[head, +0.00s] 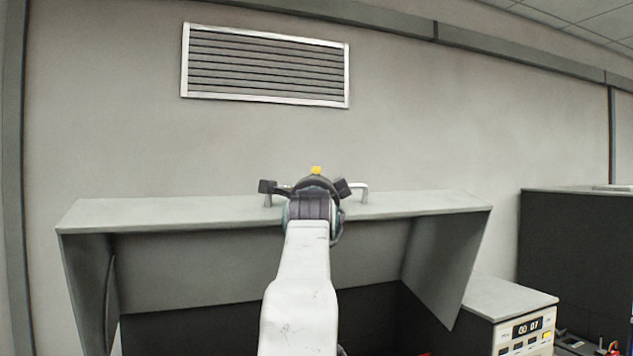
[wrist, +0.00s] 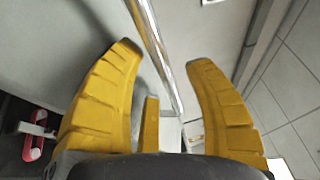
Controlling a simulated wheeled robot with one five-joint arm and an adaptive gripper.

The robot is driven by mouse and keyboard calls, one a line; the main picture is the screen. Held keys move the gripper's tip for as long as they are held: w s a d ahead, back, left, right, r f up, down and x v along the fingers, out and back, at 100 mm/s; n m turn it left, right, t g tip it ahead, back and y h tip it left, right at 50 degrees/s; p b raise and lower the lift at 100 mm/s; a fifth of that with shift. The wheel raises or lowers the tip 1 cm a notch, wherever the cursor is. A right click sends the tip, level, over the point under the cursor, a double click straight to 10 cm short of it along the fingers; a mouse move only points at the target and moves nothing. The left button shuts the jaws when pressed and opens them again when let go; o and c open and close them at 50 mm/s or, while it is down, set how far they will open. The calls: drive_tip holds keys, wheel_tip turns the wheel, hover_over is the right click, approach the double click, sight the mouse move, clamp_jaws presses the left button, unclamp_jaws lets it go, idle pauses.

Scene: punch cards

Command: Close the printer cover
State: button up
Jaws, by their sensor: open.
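The grey printer cover (head: 170,212) stands raised in the head view, with a dark opening below it and its side panels showing. A metal handle (head: 364,191) sits on its top edge, its middle hidden behind my gripper (head: 316,182). In the wrist view the shiny handle bar (wrist: 160,58) runs between the two yellow fingers of my gripper (wrist: 163,57). The fingers are spread apart, with gaps to the bar on both sides in the picture. I cannot tell whether anything touches the bar.
A control panel (head: 525,330) with a lit display stands right of the cover, and a dark cabinet (head: 575,240) is farther right. A wall with a vent (head: 265,65) rises behind. A red and white part (wrist: 35,148) shows at the left of the wrist view.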

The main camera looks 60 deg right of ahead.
drive_tip(key=shift+w+d+r, duration=0.1)
drive_tip(key=shift+w+d, duration=0.15)
drive_tip(key=shift+d, duration=0.25)
clamp_jaws()
idle(0.3)
